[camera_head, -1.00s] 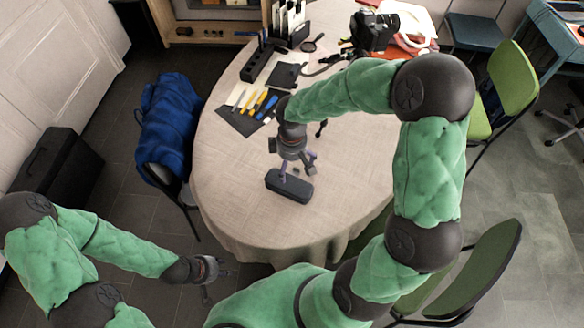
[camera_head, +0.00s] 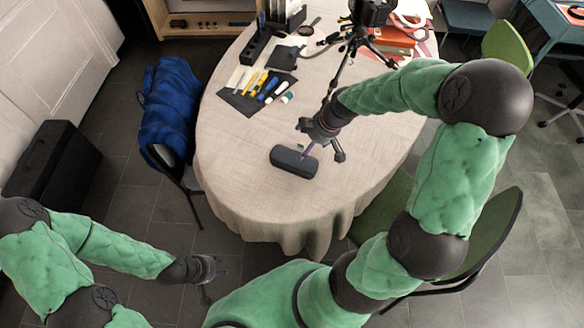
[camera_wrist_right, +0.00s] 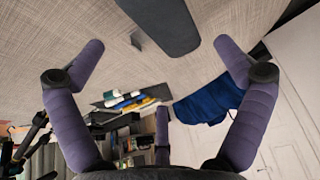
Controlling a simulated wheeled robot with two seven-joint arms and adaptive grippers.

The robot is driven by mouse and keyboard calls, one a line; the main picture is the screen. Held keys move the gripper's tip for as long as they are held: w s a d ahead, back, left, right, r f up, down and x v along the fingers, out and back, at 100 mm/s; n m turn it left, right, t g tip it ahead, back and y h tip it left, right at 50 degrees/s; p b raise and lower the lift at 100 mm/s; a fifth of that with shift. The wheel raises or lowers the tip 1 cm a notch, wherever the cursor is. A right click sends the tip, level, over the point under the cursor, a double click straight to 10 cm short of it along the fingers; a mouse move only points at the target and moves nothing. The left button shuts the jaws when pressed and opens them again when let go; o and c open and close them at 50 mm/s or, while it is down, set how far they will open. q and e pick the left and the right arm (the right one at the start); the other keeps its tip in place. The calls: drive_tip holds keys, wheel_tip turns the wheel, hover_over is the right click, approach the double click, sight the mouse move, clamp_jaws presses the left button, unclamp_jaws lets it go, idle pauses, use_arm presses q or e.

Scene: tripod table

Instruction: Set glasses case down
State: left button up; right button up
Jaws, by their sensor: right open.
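The dark grey glasses case (camera_head: 294,160) lies flat on the cloth-covered table (camera_head: 235,185), towards its near side. It also shows at the top of the right wrist view (camera_wrist_right: 163,22), partly cut off by the frame edge. My right gripper (camera_head: 320,150) is just right of the case in the head view. In the wrist view its purple fingers (camera_wrist_right: 158,55) are spread wide with nothing between them, and the case lies beyond the fingertips. My left gripper (camera_head: 214,275) hangs over the floor left of the table, fingers spread and empty.
A tool mat (camera_head: 240,101) with several tools lies behind the case. A black tripod (camera_head: 345,60) with a camera stands further back right. A blue jacket hangs on a chair (camera_head: 170,110) at left; a green chair (camera_head: 490,235) is at right. The table around the case is clear.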

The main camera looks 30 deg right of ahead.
sight(297, 155)
drive_tip(key=b+x, duration=0.1)
drive_tip(key=x, duration=0.4)
drive_tip(key=b+x, duration=0.2)
drive_tip(key=x, duration=0.3)
drive_tip(key=shift+s+d+f, duration=0.1)
drive_tip(key=shift+d, duration=0.05)
drive_tip(key=c, duration=1.4)
